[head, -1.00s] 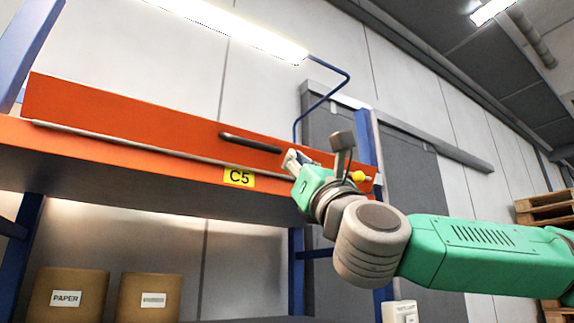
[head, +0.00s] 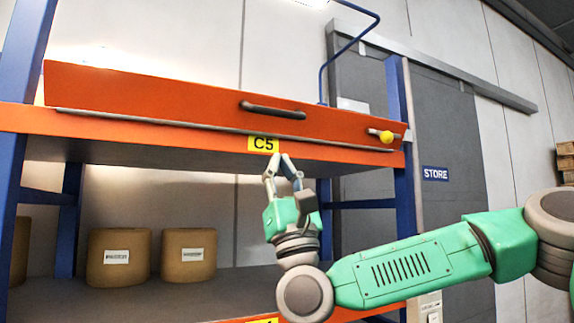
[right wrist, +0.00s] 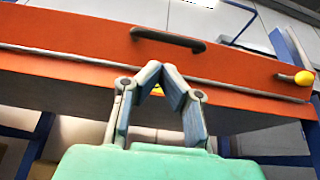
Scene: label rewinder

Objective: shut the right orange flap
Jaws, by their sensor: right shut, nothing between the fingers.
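The orange flap (head: 170,103) is a long panel above the orange shelf beam (head: 200,143), with a thin metal rod along its lower edge. It appears roughly upright; I cannot tell whether it is fully shut. It has a dark handle (head: 273,110) near its middle and a yellow knob (head: 387,136) at its right end. In the right wrist view the flap (right wrist: 85,30) and handle (right wrist: 168,38) lie beyond the fingers. My right gripper (head: 279,162) is shut and empty, pointing up just below the yellow C5 label (head: 263,145). My left gripper is not in view.
Brown cylindrical containers (head: 118,258) with white labels stand on the lower shelf. Blue rack posts (head: 20,80) frame the shelf. A grey sliding door (head: 447,150) marked STORE is behind on the right.

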